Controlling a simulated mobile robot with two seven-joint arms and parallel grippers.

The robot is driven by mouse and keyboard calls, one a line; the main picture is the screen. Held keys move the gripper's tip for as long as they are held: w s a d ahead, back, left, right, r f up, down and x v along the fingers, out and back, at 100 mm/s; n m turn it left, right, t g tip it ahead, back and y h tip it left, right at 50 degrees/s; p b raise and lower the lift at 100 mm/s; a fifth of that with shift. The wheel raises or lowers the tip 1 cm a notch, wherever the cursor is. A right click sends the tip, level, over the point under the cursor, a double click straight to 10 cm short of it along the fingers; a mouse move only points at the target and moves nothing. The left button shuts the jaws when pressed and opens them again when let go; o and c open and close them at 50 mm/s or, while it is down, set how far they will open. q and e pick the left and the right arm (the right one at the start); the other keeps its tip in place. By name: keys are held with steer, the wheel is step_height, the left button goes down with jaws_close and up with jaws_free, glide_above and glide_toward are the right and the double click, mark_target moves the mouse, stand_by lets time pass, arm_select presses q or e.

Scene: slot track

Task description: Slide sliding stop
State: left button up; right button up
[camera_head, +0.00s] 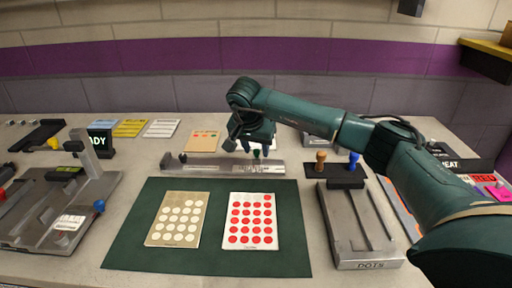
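A long grey metal slot track (215,167) lies across the table behind the green mat, with a dark end block at its left. A small dark green knob (256,154) stands on the track right of its middle; I take it for the sliding stop. My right gripper (248,148) points down just above and behind the track, close to the knob. The gripper is small and dark here, so I cannot tell how far its fingers are apart or whether they touch the knob. My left gripper is not in view.
The green mat (135,255) carries a white-dotted card (154,236) and a red-dotted card (233,240). A two-groove fixture labelled DOTS (365,246), with brown and blue knobs behind it, stands right. A grey fixture with a blue knob (45,208) stands left. A wall closes the back.

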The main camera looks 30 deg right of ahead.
steer(key=v, duration=1.3)
steer(key=shift+s, duration=0.1)
